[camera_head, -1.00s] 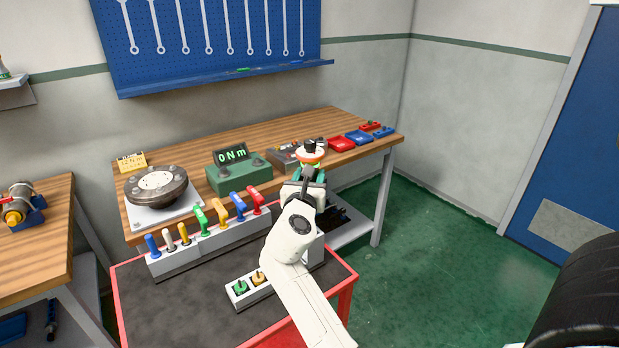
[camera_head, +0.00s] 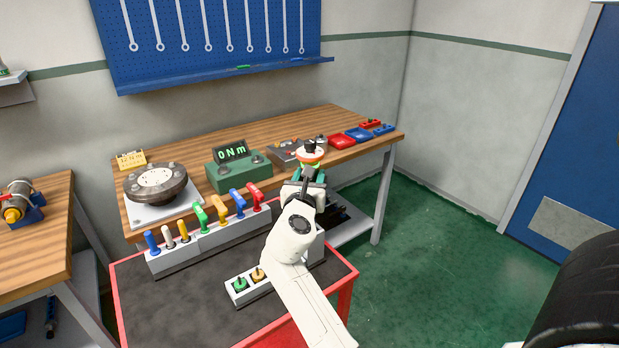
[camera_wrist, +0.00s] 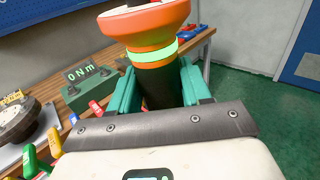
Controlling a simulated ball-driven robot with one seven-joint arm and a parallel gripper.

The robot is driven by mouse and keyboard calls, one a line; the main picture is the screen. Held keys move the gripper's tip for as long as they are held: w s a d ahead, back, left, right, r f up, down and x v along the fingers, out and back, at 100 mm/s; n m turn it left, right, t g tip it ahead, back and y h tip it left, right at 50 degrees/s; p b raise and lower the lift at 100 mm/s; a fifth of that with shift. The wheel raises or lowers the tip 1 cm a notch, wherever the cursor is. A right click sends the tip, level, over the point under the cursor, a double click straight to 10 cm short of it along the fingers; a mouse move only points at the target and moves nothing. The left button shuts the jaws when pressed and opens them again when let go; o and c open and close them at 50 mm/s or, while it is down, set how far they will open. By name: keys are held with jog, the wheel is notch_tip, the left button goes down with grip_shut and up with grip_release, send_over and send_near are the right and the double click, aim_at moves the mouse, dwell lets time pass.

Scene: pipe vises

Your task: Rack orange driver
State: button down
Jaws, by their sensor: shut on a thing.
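My gripper (camera_head: 308,177) is raised above the right end of the red-edged cart. Its teal fingers (camera_wrist: 160,88) are shut on the orange driver (camera_wrist: 150,28), which stands roughly upright with its wide orange and white end up. A pale green band circles its neck, and a dark part sits between the fingers. In the head view the driver's orange top (camera_head: 311,158) shows above the gripper. A grey rack (camera_head: 203,250) on the cart holds several coloured drivers and stands left of my gripper. The driver's lower end is hidden.
A small grey block (camera_head: 247,292) with green and yellow pieces sits on the cart. Behind, a wooden bench (camera_head: 300,125) carries a green "0 Nm" meter (camera_head: 237,172), a round dark fixture (camera_head: 156,187) and red and blue trays (camera_head: 342,141). The cart's front left is clear.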

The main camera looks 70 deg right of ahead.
jog(key=shift+f+b, duration=3)
jog(key=shift+f, duration=1.4)
dwell(3.6)
